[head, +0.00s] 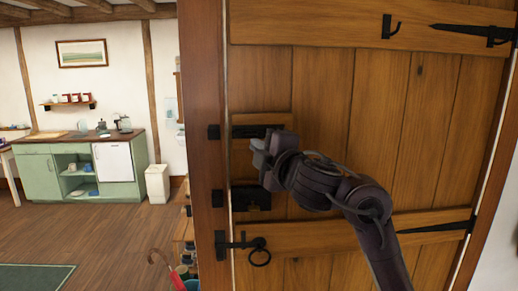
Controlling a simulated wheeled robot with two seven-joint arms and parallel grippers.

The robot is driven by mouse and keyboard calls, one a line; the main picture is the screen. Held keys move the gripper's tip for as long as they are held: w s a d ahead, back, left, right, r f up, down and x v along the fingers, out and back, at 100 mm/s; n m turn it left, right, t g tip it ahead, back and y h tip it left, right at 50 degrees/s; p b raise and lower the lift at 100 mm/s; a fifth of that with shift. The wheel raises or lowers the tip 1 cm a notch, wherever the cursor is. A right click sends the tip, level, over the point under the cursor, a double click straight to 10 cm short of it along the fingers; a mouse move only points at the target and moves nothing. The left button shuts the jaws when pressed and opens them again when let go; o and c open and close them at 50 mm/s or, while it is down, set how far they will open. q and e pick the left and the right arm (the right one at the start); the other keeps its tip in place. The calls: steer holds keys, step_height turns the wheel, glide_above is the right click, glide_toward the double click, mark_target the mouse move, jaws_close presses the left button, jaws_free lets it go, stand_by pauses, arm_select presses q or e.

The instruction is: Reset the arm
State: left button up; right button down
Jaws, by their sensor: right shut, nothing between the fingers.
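My right arm comes in from the lower right across the wooden door (378,130). My right gripper (259,150) is at the door's left edge, in front of the black upper latch plate (258,131). It is shut and holds nothing. The arm's wrist hides part of that plate, and I cannot tell whether the gripper touches it. My left gripper is not in view.
A black hook (390,26) sticks out higher up. The wooden post (205,120) stands left of the door. Beyond it are a green cabinet (40,178), a white bin (158,184) and open floor.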

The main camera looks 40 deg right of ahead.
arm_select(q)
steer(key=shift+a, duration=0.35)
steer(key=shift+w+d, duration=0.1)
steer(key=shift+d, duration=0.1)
